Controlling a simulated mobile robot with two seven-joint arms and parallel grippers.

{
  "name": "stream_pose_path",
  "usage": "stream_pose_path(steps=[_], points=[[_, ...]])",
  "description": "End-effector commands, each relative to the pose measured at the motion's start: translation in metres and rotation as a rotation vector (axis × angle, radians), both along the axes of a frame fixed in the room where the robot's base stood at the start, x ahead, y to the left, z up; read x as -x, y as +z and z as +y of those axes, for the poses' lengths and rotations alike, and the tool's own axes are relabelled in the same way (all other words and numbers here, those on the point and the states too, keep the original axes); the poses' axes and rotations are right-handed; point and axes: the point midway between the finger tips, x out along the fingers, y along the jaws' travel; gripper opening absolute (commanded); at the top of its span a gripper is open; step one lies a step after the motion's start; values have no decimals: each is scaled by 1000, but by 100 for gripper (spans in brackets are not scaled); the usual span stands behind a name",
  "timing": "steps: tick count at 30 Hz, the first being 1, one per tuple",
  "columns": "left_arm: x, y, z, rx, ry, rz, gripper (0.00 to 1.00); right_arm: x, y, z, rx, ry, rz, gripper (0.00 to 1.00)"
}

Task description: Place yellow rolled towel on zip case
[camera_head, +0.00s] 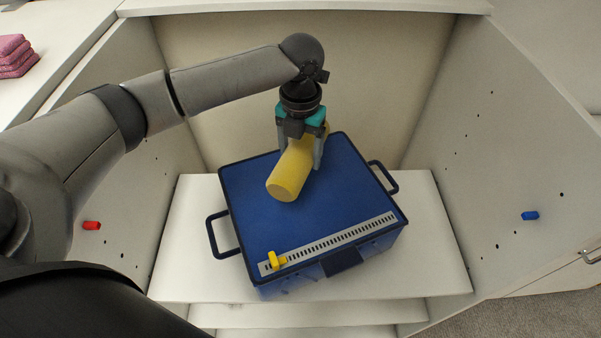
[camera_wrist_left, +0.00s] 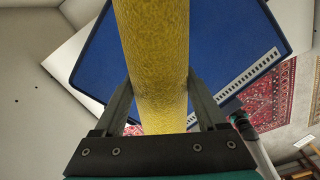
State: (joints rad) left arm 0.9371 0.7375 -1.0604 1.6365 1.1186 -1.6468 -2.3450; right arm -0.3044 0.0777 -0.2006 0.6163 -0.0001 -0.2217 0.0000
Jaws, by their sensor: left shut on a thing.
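The yellow rolled towel (camera_head: 290,172) is in my left gripper (camera_head: 301,160), whose fingers are shut on it from both sides. It also shows in the left wrist view (camera_wrist_left: 155,60), running between the fingers of the left gripper (camera_wrist_left: 160,110). The zip case (camera_head: 331,205) is a blue box with dark side handles and a pale slotted zip strip with a yellow pull along its front edge. The towel is over the rear middle of its lid; I cannot tell whether it touches. The lid shows behind the towel in the left wrist view (camera_wrist_left: 222,50).
The case stands on a white shelf (camera_head: 190,260) inside an open cabinet, with side walls close on both sides and a back panel behind. A red peg (camera_head: 92,225) and a blue peg (camera_head: 530,215) are on the side walls. Folded pink cloths (camera_head: 14,56) lie at upper left.

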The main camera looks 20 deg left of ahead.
Motion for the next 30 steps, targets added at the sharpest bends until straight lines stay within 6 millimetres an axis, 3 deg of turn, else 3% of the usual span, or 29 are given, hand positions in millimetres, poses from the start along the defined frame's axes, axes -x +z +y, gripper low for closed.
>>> stream_pose_path(steps=[3,8,15,27,28,30], points=[[-1,-16,0,0,0,-2,9,-3,-3,0,0,0,-5,47],[0,-25,0,0,-1,0,9,-5,-4,-1,1,0,-9,47],[0,-60,0,0,0,1,9,-6,-10,-1,1,0,-11,47],[0,-65,0,0,-1,-2,9,-6,-10,-1,1,0,-13,47],[0,-65,0,0,-1,-1,76,-6,-10,-1,2,0,-12,47],[0,-65,0,-1,-1,-1,84,-6,-10,-1,2,0,-12,47]])
